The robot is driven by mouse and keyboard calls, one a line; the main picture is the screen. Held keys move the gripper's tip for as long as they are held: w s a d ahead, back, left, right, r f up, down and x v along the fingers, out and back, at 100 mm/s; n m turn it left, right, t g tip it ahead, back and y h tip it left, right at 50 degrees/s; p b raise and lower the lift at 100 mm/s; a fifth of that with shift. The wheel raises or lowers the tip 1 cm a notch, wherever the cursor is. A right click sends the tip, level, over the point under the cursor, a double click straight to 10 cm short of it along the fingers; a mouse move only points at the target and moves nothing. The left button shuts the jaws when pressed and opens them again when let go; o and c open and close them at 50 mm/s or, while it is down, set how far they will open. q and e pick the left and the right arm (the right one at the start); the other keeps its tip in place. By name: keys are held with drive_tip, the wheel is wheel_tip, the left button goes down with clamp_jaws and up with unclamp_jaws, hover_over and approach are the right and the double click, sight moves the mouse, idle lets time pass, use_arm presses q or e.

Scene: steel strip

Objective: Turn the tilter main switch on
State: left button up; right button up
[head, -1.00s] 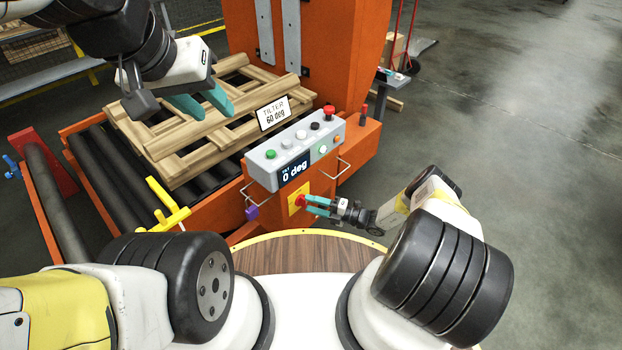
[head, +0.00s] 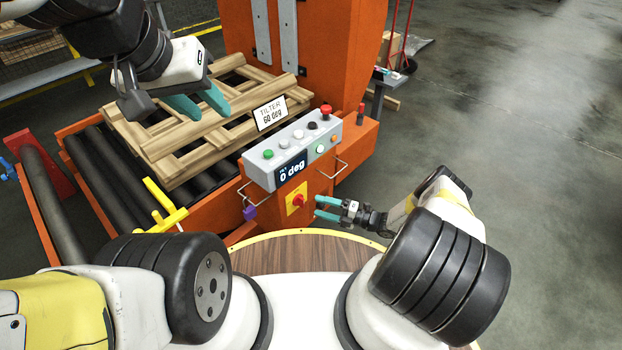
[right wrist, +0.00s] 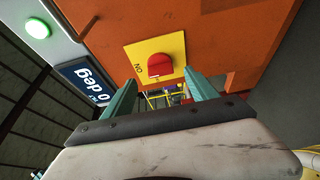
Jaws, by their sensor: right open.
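The main switch is a red knob (head: 299,200) on a yellow plate (head: 289,205) on the orange post below the control box. The right wrist view shows the red knob (right wrist: 160,66) and an "ON" label on the yellow plate (right wrist: 150,48). My right gripper (head: 318,208) is open and empty, just right of the knob and apart from it. In the right wrist view the knob sits beyond and between its fingertips (right wrist: 160,82). The knob's exact turn is hard to tell. My left gripper (head: 202,102) is open above the wooden pallet.
The grey control box (head: 262,174) has several buttons, a red mushroom button (head: 326,111) and a "0 deg" display. A sign (head: 271,113) reads "TILTER 60 deg". A wooden pallet (head: 160,146) lies on the black rollers. Wire handles flank the box.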

drive_tip(key=shift+v, duration=1.6)
wheel_tip(320, 180, up, 40)
drive_tip(key=d+n+g+h, duration=0.1)
drive_tip(key=n+g+h, duration=0.7)
drive_tip(key=n, duration=1.6)
drive_tip(key=s+r+n+t+h, duration=0.2)
drive_tip(key=s+r+n+h, duration=0.2)
drive_tip(key=s+r+n, duration=0.6)
drive_tip(key=s+d+r+n+t+h, duration=0.2)
drive_tip(key=s+r+n+t, duration=0.3)
drive_tip(key=s, duration=1)
wheel_tip(320, 180, up, 4)
drive_tip(key=shift+s+d+r+n, duration=0.2)
drive_tip(key=shift+d+n, duration=0.05)
drive_tip(key=shift+n, duration=0.85)
